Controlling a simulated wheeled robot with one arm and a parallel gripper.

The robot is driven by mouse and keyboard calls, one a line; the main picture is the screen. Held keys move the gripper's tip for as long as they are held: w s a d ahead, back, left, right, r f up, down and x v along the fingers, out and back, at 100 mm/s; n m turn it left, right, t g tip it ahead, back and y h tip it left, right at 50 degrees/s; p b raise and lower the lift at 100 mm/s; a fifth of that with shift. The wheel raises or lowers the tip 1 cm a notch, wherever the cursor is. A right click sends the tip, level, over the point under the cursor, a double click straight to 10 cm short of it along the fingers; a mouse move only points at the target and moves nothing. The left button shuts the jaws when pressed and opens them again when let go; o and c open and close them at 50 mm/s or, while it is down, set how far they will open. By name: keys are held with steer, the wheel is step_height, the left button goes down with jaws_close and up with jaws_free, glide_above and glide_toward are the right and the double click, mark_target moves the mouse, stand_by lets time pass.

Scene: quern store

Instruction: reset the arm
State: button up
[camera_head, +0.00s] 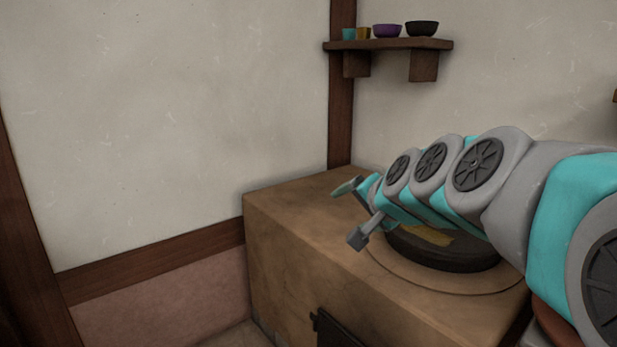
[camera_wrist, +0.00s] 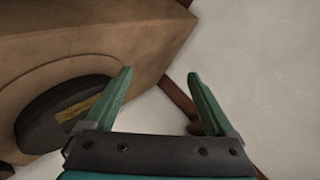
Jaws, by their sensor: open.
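My arm reaches in from the right in the head view, stretched out over a brown block-like stand. My gripper (camera_head: 350,213) is at its end, above the top of the stand near its left part. In the wrist view my gripper (camera_wrist: 160,88) shows two green fingers spread wide apart, with nothing between them. The gripper is open and empty.
The brown stand (camera_head: 290,228) carries a dark round pan or stone (camera_head: 440,258), partly hidden under my arm; it also shows in the wrist view (camera_wrist: 50,118). A wooden wall shelf (camera_head: 390,45) holds a purple bowl (camera_head: 387,31), a black bowl (camera_head: 421,28) and small cups. Space left of the stand is clear.

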steer(key=s+f+n+g+h, duration=0.1)
steer(key=s+f+n+g, duration=0.5)
steer(key=s+f, duration=1.15)
steer(key=s+d+f+n+g+h, duration=0.1)
steer(key=s+d+f+g, duration=0.2)
steer(key=s, duration=0.5)
steer(key=s+d+f+g+h, duration=0.1)
steer(key=s+d+f+g, duration=0.2)
steer(key=s, duration=0.6)
steer(key=shift+f+n, duration=0.2)
steer(key=shift+n, duration=0.2)
